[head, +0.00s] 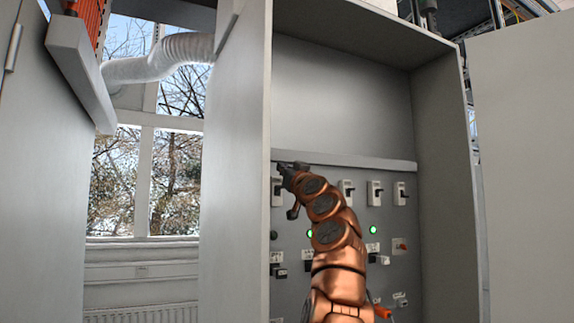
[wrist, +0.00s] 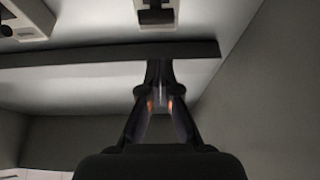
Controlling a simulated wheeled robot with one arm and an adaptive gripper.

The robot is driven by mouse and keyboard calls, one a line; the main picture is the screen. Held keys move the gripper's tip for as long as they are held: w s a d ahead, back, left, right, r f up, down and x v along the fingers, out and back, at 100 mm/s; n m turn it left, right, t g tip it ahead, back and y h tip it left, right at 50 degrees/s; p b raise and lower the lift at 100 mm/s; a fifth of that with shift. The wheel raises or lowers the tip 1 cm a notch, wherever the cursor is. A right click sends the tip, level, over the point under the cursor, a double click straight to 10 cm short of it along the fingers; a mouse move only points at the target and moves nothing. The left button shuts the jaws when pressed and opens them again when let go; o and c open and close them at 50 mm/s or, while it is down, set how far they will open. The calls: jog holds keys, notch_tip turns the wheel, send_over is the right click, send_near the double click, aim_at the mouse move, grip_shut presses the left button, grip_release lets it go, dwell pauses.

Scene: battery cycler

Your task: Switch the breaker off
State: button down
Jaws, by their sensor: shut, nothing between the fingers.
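A row of white breakers with dark toggles is on the grey panel inside the open cabinet. In the head view the leftmost breaker (head: 276,192) is just below and left of my gripper (head: 284,167). Others are the breakers at centre (head: 346,192), right of centre (head: 374,193) and far right (head: 399,193). My gripper is shut and empty, its tips at the ledge above the row. In the wrist view, which looks inverted, the fingertips (wrist: 159,65) overlap the ledge, and a breaker with a dark toggle (wrist: 156,14) is straight beyond them. My arm hides part of the row.
A grey ledge (head: 380,164) runs across the panel above the breakers. Cabinet side walls (head: 440,180) and open doors (head: 235,170) bound the space. Green lights (head: 373,230) and small switches (head: 399,245) are lower down. The upper panel is clear.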

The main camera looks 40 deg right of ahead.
aim_at(279, 188)
jog(key=shift+w+f+b, duration=0.15)
jog(key=shift+f+b, duration=1.5)
jog(key=shift+f, duration=0.3)
jog(key=shift+f, duration=0.15)
jog(key=shift+d+b, duration=0.1)
jog(key=shift+b, duration=0.2)
